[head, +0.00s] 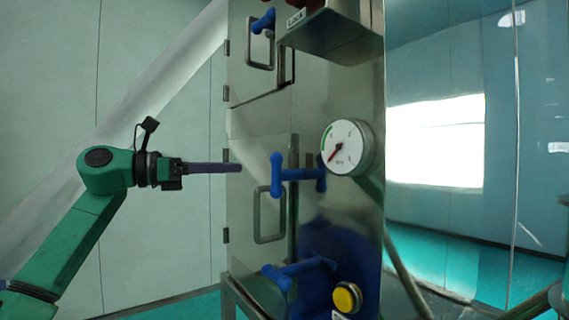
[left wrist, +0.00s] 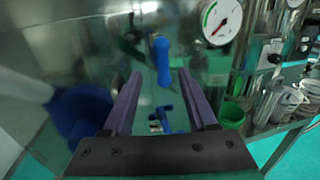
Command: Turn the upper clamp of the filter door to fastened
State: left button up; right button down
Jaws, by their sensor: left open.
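The lower clamp (head: 300,268) is a similar blue piece, slightly tilted, near the bottom of the cabinet. My left gripper (head: 238,167) points right, its fingertips a short way left of the upper clamp. In the left wrist view, its two purple fingers (left wrist: 160,74) are apart, with the upper clamp's blue handle (left wrist: 162,62) showing beyond and between the tips. The handle appears untouched. The lower clamp also shows there (left wrist: 164,118). My right gripper is not seen.
The steel cabinet (head: 262,125) has a loop handle (head: 268,214) below the upper clamp. A round gauge (head: 346,147) sits just right of the clamp, and a yellow button (head: 347,297) is below. A steel box (head: 335,35) juts out above. Left of the cabinet is open room.

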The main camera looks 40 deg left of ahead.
aim_at(276, 163)
pick_arm(q)
jog(key=p+x, duration=0.2)
jog(key=x, duration=0.1)
jog(key=p+x, duration=0.2)
jog(key=x, duration=0.2)
jog(key=r+p+x, duration=0.1)
jog(key=p+x, duration=0.2)
jog(key=x, duration=0.1)
jog(key=shift+s+d, duration=0.1)
jog(key=shift+d, duration=0.15)
jog(key=shift+f, duration=0.2)
jog(key=shift+a+f, duration=0.15)
jog(key=shift+f, duration=0.05)
grip_shut()
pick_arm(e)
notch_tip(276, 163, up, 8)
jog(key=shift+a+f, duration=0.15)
